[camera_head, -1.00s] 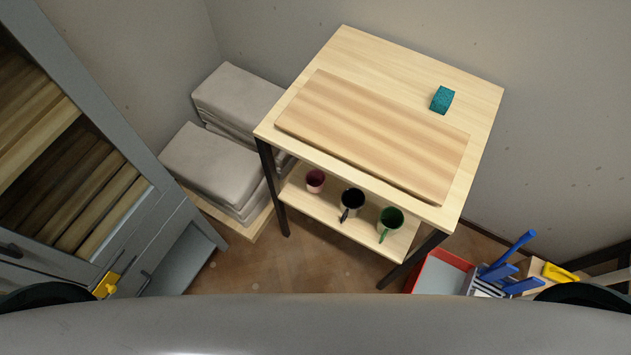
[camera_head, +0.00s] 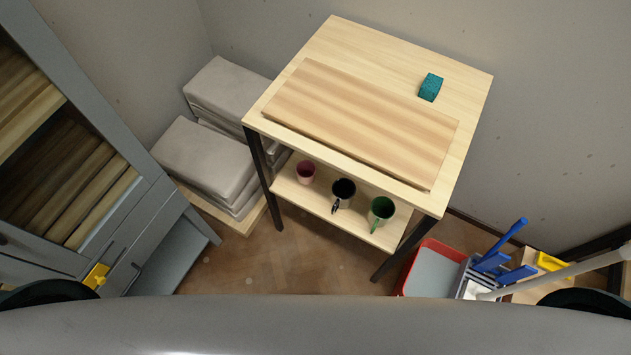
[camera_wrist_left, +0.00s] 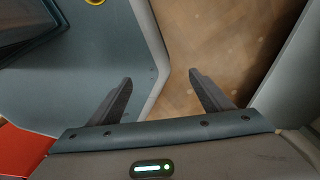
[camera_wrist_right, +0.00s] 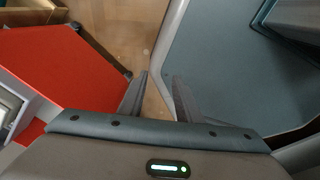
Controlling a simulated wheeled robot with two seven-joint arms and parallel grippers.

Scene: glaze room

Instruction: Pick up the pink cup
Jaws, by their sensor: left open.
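The pink cup (camera_head: 305,172) is small and dark pink. It stands upright at the left end of the table's lower shelf (camera_head: 352,220), below the tabletop's front edge. My left gripper (camera_wrist_left: 160,84) shows in the left wrist view with its fingers apart and nothing between them, over my own base and the floor. My right gripper (camera_wrist_right: 158,80) shows in the right wrist view with its two fingers a small gap apart and nothing between them. Neither gripper shows in the head view, and the cup shows in neither wrist view.
A black mug (camera_head: 344,187) and a green mug (camera_head: 382,208) stand right of the cup. The tabletop carries a wooden board (camera_head: 365,120) and a teal sponge (camera_head: 431,87). Grey bags (camera_head: 205,160) lie left, near a grey cabinet (camera_head: 150,215). A red tray (camera_head: 428,268) is right.

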